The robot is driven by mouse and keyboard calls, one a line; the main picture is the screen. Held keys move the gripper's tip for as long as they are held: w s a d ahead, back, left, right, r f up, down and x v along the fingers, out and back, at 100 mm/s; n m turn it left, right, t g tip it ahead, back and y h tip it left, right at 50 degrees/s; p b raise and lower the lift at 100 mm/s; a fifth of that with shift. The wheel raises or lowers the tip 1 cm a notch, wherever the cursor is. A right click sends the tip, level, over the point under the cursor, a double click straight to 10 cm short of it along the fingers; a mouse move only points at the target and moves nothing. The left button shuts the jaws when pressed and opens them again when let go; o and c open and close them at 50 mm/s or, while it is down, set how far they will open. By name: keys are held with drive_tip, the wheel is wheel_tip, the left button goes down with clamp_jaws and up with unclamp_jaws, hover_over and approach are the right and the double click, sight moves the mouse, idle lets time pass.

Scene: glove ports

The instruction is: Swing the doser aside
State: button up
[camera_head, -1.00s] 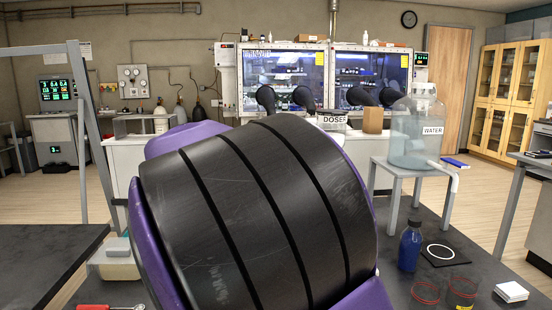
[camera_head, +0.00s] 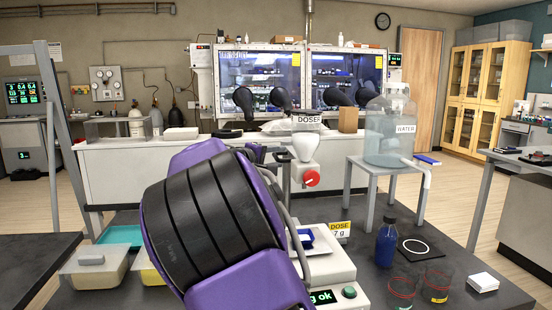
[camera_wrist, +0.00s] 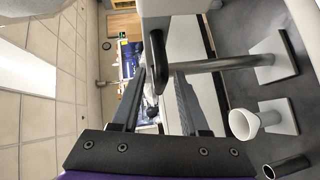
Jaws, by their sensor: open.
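The doser (camera_head: 306,146) is a white unit with a "DOSER" label, a pale rounded body and a red knob (camera_head: 311,179) low on its front. It stands above a white balance (camera_head: 335,268) in the head view. My gripper (camera_wrist: 167,76) is open in the wrist view, its two dark fingers apart. A dark bent bar (camera_wrist: 215,65) ends around the fingertips and runs right to a pale block; I cannot tell whether the fingers touch it. In the head view my purple and black arm hides most of the gripper, which is just left of the doser.
A water jug (camera_head: 388,135) stands on a grey stand right of the doser. A blue bottle (camera_head: 386,245), glass beakers (camera_head: 402,285) and white pads (camera_head: 482,282) are at front right. Tubs (camera_head: 95,270) and a teal tray (camera_head: 120,235) lie left. A yellow dose sign (camera_head: 340,229) stands behind the balance.

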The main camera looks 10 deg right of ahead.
clamp_jaws()
idle(1.4)
